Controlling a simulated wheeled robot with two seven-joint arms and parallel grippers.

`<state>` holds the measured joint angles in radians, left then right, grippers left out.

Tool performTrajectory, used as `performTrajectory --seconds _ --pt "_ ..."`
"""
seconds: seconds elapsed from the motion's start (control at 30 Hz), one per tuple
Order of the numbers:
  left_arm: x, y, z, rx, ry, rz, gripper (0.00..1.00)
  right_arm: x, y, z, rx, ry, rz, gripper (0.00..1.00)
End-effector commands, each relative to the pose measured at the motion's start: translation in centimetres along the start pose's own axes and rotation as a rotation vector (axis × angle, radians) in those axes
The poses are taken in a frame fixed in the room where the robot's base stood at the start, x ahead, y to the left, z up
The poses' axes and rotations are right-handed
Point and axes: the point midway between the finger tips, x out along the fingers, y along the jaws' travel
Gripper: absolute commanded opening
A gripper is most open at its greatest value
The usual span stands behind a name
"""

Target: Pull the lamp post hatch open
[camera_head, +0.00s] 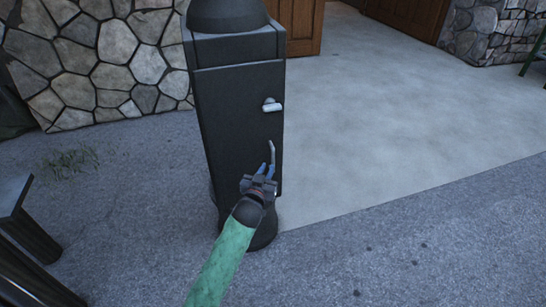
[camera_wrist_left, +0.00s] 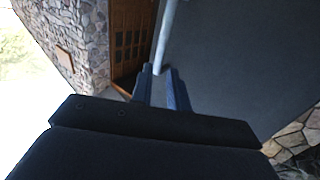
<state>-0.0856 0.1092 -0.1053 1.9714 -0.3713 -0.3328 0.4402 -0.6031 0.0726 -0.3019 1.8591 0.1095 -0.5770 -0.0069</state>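The dark lamp post (camera_head: 223,85) stands upright, and its hatch (camera_head: 230,120) is a flat panel on the front that looks closed. A short white latch (camera_head: 272,105) sits near the hatch's upper right. Below it is a thin pale bar handle (camera_head: 271,150). My left gripper (camera_head: 267,169) is at the handle's lower end. In the left wrist view, the pale bar (camera_wrist_left: 164,38) runs down into the narrow gap between the fingertips (camera_wrist_left: 159,72) and fills it, so they look shut on it. My right gripper is not in view.
A stone wall (camera_head: 110,55) and wooden doors (camera_head: 300,25) are behind the post. Dark furniture (camera_head: 30,230) stands at the lower left. The pavement (camera_head: 400,130) to the right of the post is clear.

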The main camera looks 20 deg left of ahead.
Motion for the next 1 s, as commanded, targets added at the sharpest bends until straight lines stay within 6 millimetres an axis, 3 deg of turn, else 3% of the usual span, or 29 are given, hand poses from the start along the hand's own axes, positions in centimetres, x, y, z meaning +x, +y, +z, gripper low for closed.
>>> performTrajectory --seconds 0.17,0.63,1.0 --pt "0.9 0.0 0.0 -0.019 -0.001 0.000 0.17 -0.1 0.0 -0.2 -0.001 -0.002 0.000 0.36" --pt "6.7 0.0 0.0 -0.018 -0.003 -0.001 0.17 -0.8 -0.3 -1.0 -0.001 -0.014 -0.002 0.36" --pt "7.8 0.0 0.1 -0.018 -0.004 -0.001 0.17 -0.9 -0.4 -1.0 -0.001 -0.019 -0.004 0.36"
